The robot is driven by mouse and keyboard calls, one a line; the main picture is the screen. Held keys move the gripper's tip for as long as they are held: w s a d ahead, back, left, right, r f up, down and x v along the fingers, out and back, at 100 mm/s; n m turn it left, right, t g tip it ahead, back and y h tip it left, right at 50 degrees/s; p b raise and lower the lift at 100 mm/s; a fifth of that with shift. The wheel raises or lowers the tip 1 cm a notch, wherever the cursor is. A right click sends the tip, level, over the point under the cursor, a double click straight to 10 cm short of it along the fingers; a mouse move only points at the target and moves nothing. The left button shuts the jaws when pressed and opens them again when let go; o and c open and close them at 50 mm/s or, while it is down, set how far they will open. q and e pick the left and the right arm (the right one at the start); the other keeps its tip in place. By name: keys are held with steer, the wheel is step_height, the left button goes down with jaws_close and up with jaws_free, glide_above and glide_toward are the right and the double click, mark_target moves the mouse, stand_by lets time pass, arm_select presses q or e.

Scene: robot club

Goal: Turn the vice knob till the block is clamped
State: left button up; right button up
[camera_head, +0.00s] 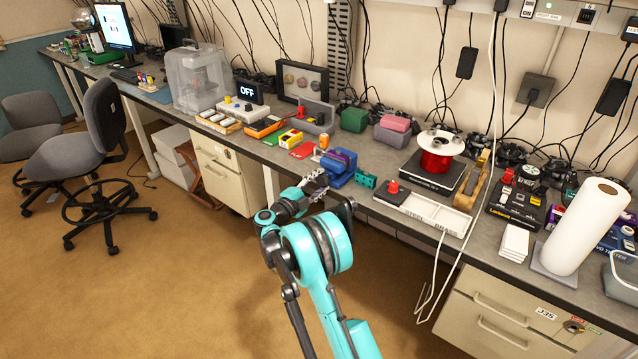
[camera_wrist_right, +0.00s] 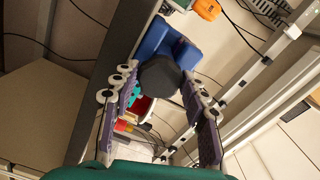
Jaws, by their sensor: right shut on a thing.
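The blue vice (camera_head: 341,180) stands at the front edge of the bench, with a purple part (camera_head: 343,155) at its top. I cannot tell clearly whether a block sits between its jaws. My right gripper (camera_head: 316,187) reaches the vice from the front. In the right wrist view, the blue vice body (camera_wrist_right: 155,42) lies beyond a dark round knob (camera_wrist_right: 160,76). My right gripper (camera_wrist_right: 158,92) has one finger on each side of this knob and is shut on it. In the head view the gripper hides the knob. My left gripper is out of view.
A teal block with holes (camera_head: 367,180) lies right of the vice. An orange cylinder (camera_head: 324,141) and a red card (camera_head: 302,150) are to its left.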

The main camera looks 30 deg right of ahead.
stand_by(0.7)
steer(key=o, duration=1.1)
steer(key=shift+o, duration=0.2)
steer(key=shift+a, duration=0.1)
steer(key=v, duration=1.2)
